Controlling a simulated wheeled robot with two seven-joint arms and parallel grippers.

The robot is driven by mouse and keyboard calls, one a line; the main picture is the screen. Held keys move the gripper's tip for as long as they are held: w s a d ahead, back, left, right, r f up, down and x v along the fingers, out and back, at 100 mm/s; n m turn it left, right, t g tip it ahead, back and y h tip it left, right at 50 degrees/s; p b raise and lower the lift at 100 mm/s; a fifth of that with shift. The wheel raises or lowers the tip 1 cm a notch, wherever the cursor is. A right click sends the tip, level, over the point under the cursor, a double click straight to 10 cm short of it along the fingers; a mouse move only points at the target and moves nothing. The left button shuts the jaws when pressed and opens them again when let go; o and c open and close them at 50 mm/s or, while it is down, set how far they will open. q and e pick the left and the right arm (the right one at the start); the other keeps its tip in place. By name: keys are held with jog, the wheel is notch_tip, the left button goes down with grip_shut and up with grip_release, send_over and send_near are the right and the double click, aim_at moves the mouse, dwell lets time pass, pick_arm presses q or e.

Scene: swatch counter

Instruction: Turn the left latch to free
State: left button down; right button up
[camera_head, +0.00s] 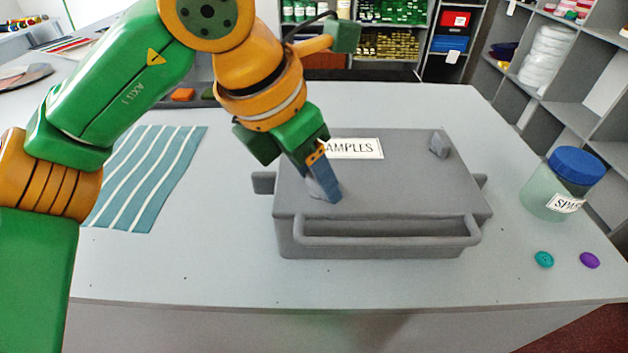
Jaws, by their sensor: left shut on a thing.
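A grey case (400,190) with a label that reads partly as "AMPLES" sits on the counter, with a bar handle (390,241) along its front. My left gripper (327,191) points down at the left part of the lid and is shut on the left latch, a small grey piece largely hidden by the fingers. How the left latch is turned cannot be told. The right latch (438,145) shows as a small grey block standing at the lid's back right. My right gripper is not in view.
A jar with a blue lid (577,165) stands to the right of the case, with a teal button (543,259) and a purple button (590,260) in front. A striped blue cloth (150,175) lies at left. The counter (200,270) is clear in front.

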pick_arm(q)
jog(key=n+t+y+b, duration=0.1)
jog(key=n, duration=0.3)
jog(key=shift+d+f+n+b, duration=0.1)
jog(key=shift+n+b, duration=0.2)
jog(key=shift+b, duration=0.1)
jog(key=shift+s+n+t+y+b, duration=0.1)
jog(key=shift+n+t+y+b, duration=0.2)
jog(key=shift+n+y, duration=0.65)
jog(key=shift+d+n+y, duration=0.15)
jog(key=shift+n+y, duration=0.2)
jog(key=shift+n, duration=1.4)
jog(key=shift+c, duration=1.2)
grip_release()
jog(key=p+v, duration=0.1)
jog(key=v, duration=0.5)
jog(key=shift+s+r, duration=0.1)
jog(key=shift+r, duration=0.2)
jog(key=shift+s+r, duration=0.25)
jog(key=shift+r, duration=0.05)
